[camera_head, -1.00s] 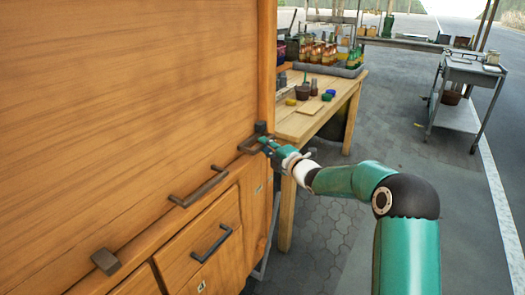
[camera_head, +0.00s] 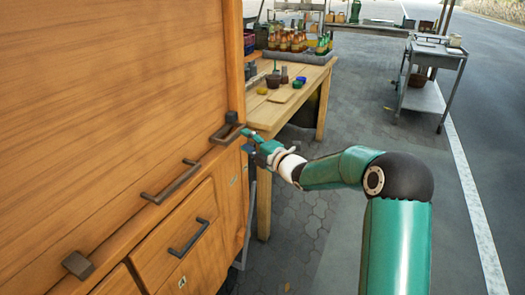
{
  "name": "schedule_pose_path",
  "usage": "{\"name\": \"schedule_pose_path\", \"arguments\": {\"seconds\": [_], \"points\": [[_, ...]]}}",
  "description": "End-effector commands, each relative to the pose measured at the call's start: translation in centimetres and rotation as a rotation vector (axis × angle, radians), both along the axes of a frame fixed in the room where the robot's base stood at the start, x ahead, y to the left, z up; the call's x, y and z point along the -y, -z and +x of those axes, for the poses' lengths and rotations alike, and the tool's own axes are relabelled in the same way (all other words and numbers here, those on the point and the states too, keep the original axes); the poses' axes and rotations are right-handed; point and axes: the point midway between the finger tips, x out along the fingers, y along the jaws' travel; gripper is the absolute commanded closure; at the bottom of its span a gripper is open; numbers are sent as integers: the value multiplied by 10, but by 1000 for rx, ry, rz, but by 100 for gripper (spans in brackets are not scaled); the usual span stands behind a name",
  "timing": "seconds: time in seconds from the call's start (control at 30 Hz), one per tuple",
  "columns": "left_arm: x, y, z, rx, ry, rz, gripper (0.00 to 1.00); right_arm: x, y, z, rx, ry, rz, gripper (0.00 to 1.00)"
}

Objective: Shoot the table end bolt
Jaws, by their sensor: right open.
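A large wooden cabinet (camera_head: 115,80) fills the left of the view, with a ledge above its drawers. At the ledge's far end, near the table, a dark bolt-like block (camera_head: 231,117) stands just above a dark bar fitting (camera_head: 226,134). I cannot tell whether this bolt is shot or drawn. A similar dark block (camera_head: 77,265) sits at the near end. My right gripper (camera_head: 250,141) is open, just right of the far fitting, with a small gap seeming to show between them. Its fingertips are small and partly unclear. My left gripper is not in view.
A dark handle (camera_head: 171,182) sits midway on the ledge, and a drawer handle (camera_head: 188,238) below it. A wooden table (camera_head: 318,75) with bottles and pots stands beyond the cabinet. A grey cart (camera_head: 425,97) stands at the right. The paving between is clear.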

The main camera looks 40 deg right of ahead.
Motion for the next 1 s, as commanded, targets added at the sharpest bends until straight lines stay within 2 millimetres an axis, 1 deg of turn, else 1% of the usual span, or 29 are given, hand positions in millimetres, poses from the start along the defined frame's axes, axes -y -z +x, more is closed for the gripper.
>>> {"name": "schedule_pose_path", "arguments": {"seconds": [0.03, 0.2, 0.3, 0.4, 0.57, 1.0], "points": [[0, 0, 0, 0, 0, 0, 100, 1, 0, -13, -1, 3, -1, 57], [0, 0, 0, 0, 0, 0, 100, 1, 0, -46, -1, 3, 0, 57], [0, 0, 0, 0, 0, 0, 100, 1, 1, -60, -2, 3, 0, 57], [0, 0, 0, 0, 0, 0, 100, 1, 1, -69, -2, 2, 0, 57], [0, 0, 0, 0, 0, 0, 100, 0, 1, -74, -1, 1, 0, 57], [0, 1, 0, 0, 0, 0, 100, 0, 2, -74, -2, 1, 3, 57]]}}
